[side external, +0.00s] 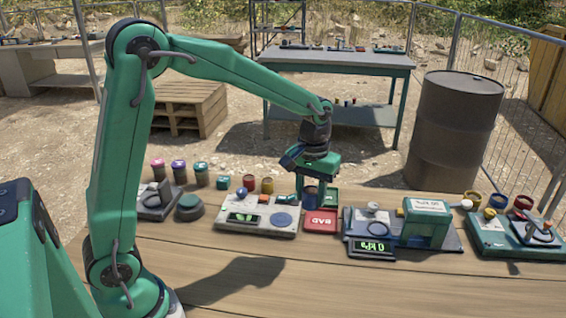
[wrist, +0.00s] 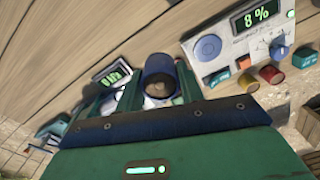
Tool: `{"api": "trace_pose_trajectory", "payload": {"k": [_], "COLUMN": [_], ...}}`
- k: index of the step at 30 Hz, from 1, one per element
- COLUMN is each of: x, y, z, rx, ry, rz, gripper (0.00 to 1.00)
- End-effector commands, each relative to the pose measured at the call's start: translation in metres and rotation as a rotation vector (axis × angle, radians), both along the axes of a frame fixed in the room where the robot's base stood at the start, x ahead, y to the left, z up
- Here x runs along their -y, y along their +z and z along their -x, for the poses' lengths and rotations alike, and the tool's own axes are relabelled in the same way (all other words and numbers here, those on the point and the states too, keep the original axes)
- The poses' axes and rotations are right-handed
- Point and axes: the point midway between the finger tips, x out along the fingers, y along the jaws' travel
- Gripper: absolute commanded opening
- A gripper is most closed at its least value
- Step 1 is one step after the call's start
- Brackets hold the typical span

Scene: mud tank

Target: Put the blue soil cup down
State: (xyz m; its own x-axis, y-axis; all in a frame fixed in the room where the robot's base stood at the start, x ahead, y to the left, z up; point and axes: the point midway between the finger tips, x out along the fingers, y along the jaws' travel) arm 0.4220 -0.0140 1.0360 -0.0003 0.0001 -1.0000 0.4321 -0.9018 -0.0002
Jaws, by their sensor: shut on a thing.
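The blue soil cup (wrist: 158,88) is between the two fingers of my gripper (wrist: 158,95) in the wrist view, its round open top with brown soil facing the camera. In the side external view the blue cup (side external: 311,196) hangs below my gripper (side external: 312,186), upright or nearly so. My gripper is shut on it. The cup is close by the red BAD pad (side external: 320,222) and a green pad (side external: 331,196). Whether its base touches anything is not clear.
A white panel (side external: 235,228) with a readout and a blue disc (side external: 283,219) lies left of the cup. A scale (side external: 370,249) and a green box (side external: 426,221) stand to the right. Several small cups line the back left. The front of the wooden table (side external: 400,290) is clear.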

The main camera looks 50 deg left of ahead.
Motion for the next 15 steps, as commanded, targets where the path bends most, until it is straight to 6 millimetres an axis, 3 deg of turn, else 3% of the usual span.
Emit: {"api": "trace_pose_trajectory", "payload": {"k": [15], "x": [-0.018], "y": [-0.015], "z": [-0.102], "rx": [0.000], "ry": [-0.035], "rz": [0.000], "gripper": [0.10]}}
